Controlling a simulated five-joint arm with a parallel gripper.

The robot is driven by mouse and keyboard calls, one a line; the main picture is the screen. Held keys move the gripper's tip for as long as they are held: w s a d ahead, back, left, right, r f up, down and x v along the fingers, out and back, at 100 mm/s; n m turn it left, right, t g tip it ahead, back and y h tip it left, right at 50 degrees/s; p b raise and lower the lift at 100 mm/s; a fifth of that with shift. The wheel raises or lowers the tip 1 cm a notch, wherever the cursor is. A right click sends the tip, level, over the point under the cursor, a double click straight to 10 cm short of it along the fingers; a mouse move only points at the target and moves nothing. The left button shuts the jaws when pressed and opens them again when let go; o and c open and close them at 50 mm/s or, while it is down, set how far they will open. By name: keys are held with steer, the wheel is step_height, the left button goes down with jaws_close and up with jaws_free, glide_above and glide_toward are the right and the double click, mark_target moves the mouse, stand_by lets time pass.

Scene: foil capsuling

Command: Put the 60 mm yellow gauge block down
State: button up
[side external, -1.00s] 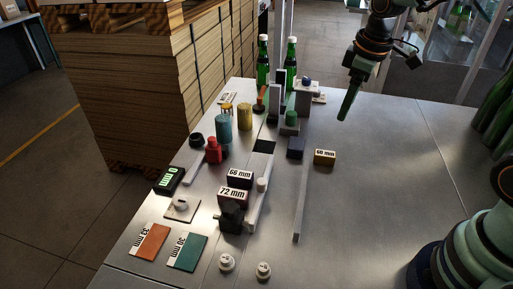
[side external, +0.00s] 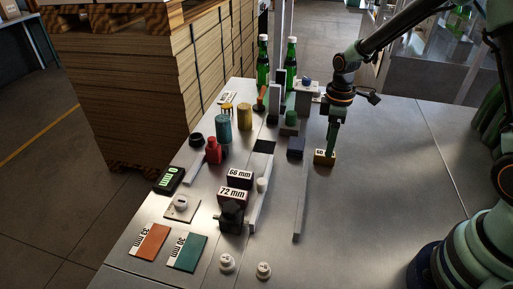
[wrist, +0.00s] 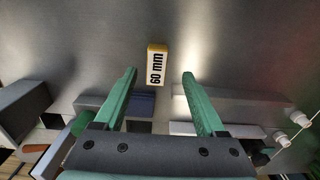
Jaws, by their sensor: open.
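The 60 mm yellow gauge block (side external: 325,158) stands on the metal table, right of a dark blue block. In the wrist view the block (wrist: 157,64) shows its yellow edge and white "60 mm" label. My gripper (side external: 331,150) is low over the block in the side view and hides part of it. In the wrist view my green fingers (wrist: 159,74) are open, with the block in line with the gap between them. I see no contact between fingers and block; the exact height above it is hard to tell.
The dark blue block (side external: 296,147) is close on the left. A long grey bar (side external: 301,212) lies in front. The 66 mm (side external: 240,179) and 72 mm (side external: 234,196) blocks stand further left. The table to the right (side external: 385,170) is clear.

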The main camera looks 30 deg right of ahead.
mark_target(324, 157)
steer(key=shift+w+f, duration=0.15)
steer(key=shift+f, duration=1.25)
steer(key=shift+w+f, duration=0.15)
steer(key=shift+f, duration=1.2)
jaws_close()
